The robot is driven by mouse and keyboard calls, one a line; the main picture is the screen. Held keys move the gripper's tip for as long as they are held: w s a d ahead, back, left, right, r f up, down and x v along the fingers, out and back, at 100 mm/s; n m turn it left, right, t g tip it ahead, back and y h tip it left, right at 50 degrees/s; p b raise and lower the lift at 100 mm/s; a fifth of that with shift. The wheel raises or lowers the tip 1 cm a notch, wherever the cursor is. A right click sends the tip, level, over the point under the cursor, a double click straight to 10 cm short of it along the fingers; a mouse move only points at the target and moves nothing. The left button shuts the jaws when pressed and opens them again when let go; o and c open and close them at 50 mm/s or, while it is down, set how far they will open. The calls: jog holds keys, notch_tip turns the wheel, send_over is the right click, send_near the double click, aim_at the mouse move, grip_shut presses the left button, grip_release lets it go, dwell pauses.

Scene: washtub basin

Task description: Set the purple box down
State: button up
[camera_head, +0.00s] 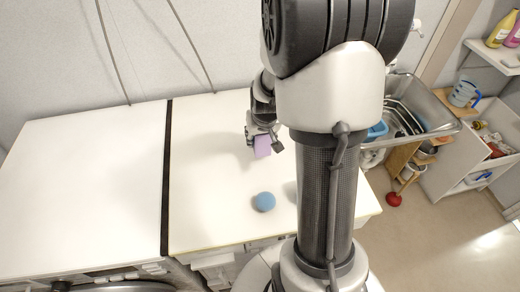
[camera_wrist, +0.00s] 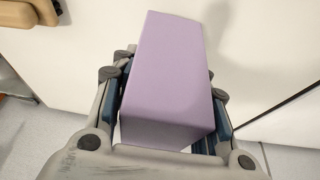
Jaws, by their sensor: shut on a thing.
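The purple box (camera_head: 262,145) is between the fingers of my gripper (camera_head: 264,142), over the right part of the white counter (camera_head: 210,205). In the wrist view the purple box (camera_wrist: 170,75) fills the middle, with the fingers of my gripper (camera_wrist: 168,105) closed against its two sides. I cannot tell from these views whether its underside touches the counter.
A blue ball (camera_head: 264,201) lies on the counter, nearer than the box. A black strip (camera_head: 167,180) divides the white top. The left counter section is bare.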

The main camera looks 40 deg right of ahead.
aim_at(260, 147)
jog(key=shift+f+b, duration=0.95)
jog(key=shift+f, duration=1.35)
jog(key=shift+f, duration=0.15)
jog(key=o, duration=1.1)
